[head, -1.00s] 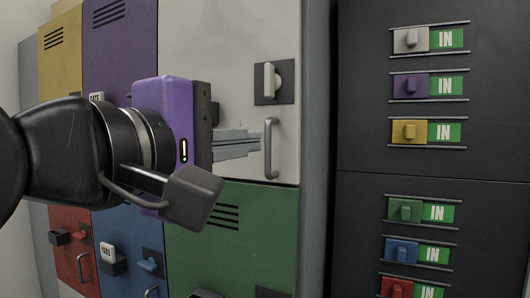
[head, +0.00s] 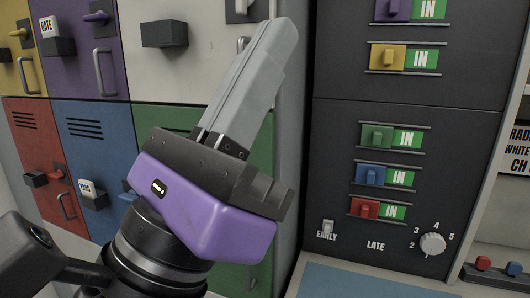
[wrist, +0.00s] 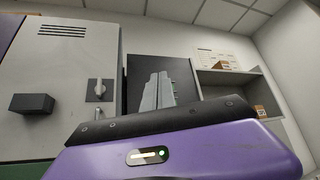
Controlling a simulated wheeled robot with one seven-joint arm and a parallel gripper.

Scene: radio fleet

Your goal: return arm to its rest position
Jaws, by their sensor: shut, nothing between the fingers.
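My gripper (head: 276,30) has a purple body and long grey fingers. In the head view it points up and to the right, in front of the lockers and the edge of the dark panel. Its fingers lie together with nothing between them. The wrist view shows the same shut fingers (wrist: 158,90) pointing up and away, with the dark panel behind them. My gripper hides part of the green locker (head: 262,160) and of the white locker (head: 190,70).
Colored lockers with handles stand at the left, including a red one (head: 32,135) and a blue one (head: 90,150). The dark panel (head: 340,120) carries sliders showing IN, an EARLY/LATE switch (head: 328,228) and a dial (head: 432,245). A shelf (wrist: 225,80) stands at the right.

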